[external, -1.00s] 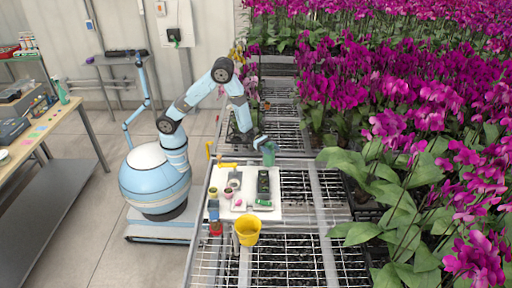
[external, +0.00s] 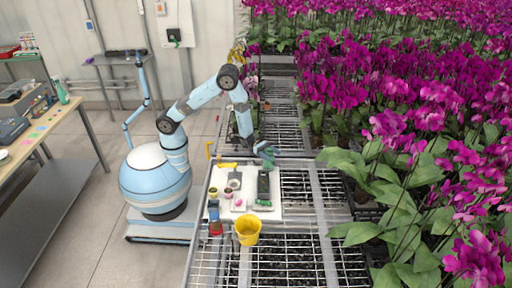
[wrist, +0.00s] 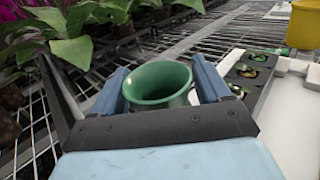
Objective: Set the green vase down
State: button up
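The green vase (wrist: 158,88) is between the two blue fingers of my gripper (wrist: 160,76) in the wrist view, its round mouth facing the camera. The fingers close against its sides. In the external view my gripper (external: 262,147) holds the vase (external: 268,158) at the far end of the white board, close behind the black cell tray (external: 263,181). The underside of the vase is hidden, so I cannot tell whether it touches the bench.
The wire-mesh bench (external: 297,184) has bare room to the right of the board. A yellow bucket (external: 247,232) stands at its near edge. Potted orchids (external: 400,190) crowd the right side.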

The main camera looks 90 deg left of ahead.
jog(key=shift+o, duration=0.6)
jog(key=v, duration=0.3)
jog(key=shift+a+r, duration=0.1)
jog(key=shift+a, duration=0.1)
notch_tip(320, 180, up, 17)
jog(key=m+g+h, duration=0.3)
jog(key=m+g, duration=0.3)
jog(key=m, duration=0.1)
send_over(266, 151)
jog(key=s+d, duration=0.5)
jog(key=s, duration=0.2)
jog(key=s+r+m+g+y, duration=0.1)
jog(key=s+r+m+g, duration=0.25)
jog(key=s, duration=0.25)
jog(key=s+r+m+g+y, duration=0.1)
jog(key=s+r+m+g, duration=0.1)
jog(key=s+m, duration=0.35)
jog(key=s+a+r+m+t+y, duration=0.2)
jog(key=s+a+r+m+y, duration=0.1)
jog(key=s+a+m+y, duration=0.2)
jog(key=s+a+r+m+t+y, duration=0.2)
jog(key=s+a+r+m+y, duration=0.2)
jog(key=s+a, duration=0.9)
jog(key=shift+a+m+y, duration=0.2)
jog(key=shift+m+y, duration=0.8)
jog(key=shift+y, duration=1.4)
